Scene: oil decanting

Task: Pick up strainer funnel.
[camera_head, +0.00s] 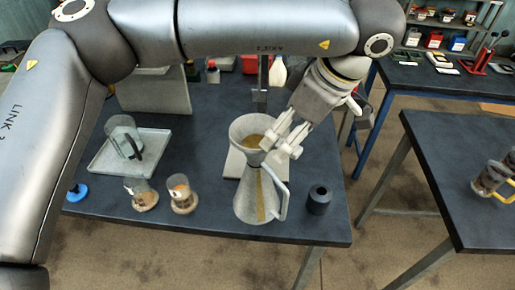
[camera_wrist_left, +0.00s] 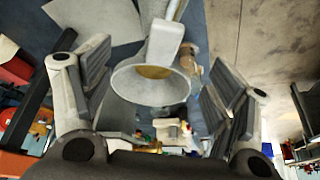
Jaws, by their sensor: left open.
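The grey strainer funnel (camera_head: 240,128) has a wide conical mouth and a yellowish inside. It sits upright in the top of a grey jug (camera_head: 245,198) with a pale handle, near the front of the dark table. In the left wrist view the funnel's round rim (camera_wrist_left: 150,94) lies between the two spread fingers. My left gripper (camera_head: 277,139) is open at the right side of the funnel; it also shows in the left wrist view (camera_wrist_left: 163,82). Whether a finger touches the rim cannot be told. The funnel's lower part is hidden. My right gripper is not in view.
Two small glasses on round coasters (camera_head: 145,196) (camera_head: 182,194) and a tray (camera_head: 104,161) with a glass jug (camera_head: 122,136) stand left. A dark cylinder (camera_head: 319,199) stands close right of the jug. A second table (camera_head: 455,170) is at the right.

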